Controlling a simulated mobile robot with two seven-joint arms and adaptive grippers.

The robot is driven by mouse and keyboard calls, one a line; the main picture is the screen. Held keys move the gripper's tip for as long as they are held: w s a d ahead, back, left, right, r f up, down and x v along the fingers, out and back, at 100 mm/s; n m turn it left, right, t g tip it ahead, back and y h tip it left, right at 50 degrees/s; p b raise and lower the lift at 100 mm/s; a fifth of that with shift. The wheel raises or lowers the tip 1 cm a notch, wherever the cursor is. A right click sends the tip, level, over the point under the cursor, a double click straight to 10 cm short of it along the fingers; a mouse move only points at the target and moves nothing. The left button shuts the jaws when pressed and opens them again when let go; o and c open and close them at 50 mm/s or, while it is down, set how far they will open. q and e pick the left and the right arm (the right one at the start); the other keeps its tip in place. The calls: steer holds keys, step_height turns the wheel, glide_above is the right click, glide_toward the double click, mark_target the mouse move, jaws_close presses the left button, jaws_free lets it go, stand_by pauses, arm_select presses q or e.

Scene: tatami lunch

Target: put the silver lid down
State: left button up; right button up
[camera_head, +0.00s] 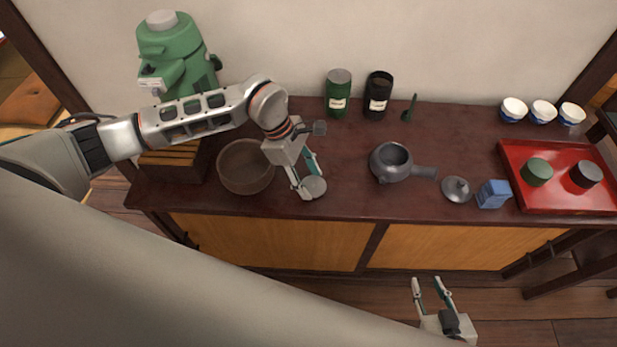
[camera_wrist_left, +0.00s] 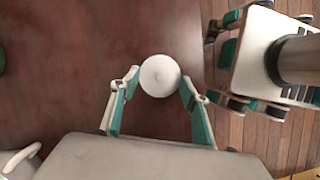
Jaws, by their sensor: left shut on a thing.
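The silver lid (camera_head: 314,187) is a small pale round disc near the front edge of the dark counter. My left gripper (camera_head: 307,182) is shut on it, with its fingers on either side. In the left wrist view the lid (camera_wrist_left: 160,75) shows as a round disc between the two fingertips (camera_wrist_left: 160,84), above the counter top. I cannot tell whether it touches the counter. My right gripper (camera_head: 432,284) is open and empty, low in front of the cabinet.
A brown bowl (camera_head: 246,185) stands left of my left gripper. A grey teapot (camera_head: 392,165), its lid (camera_head: 457,188) and a blue box (camera_head: 493,194) lie to the right. A green canister (camera_head: 338,101) and a black canister (camera_head: 377,106) stand behind. A red tray (camera_head: 520,155) is far right.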

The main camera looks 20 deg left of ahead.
arm_select(q)
steer(key=shift+f, duration=0.15)
steer(key=o, duration=0.8)
steer(key=shift+a+r, duration=0.1)
steer(key=shift+r, duration=0.25)
steer(key=v, duration=1.1)
steer(key=shift+r, duration=0.3)
steer(key=shift+s, duration=0.1)
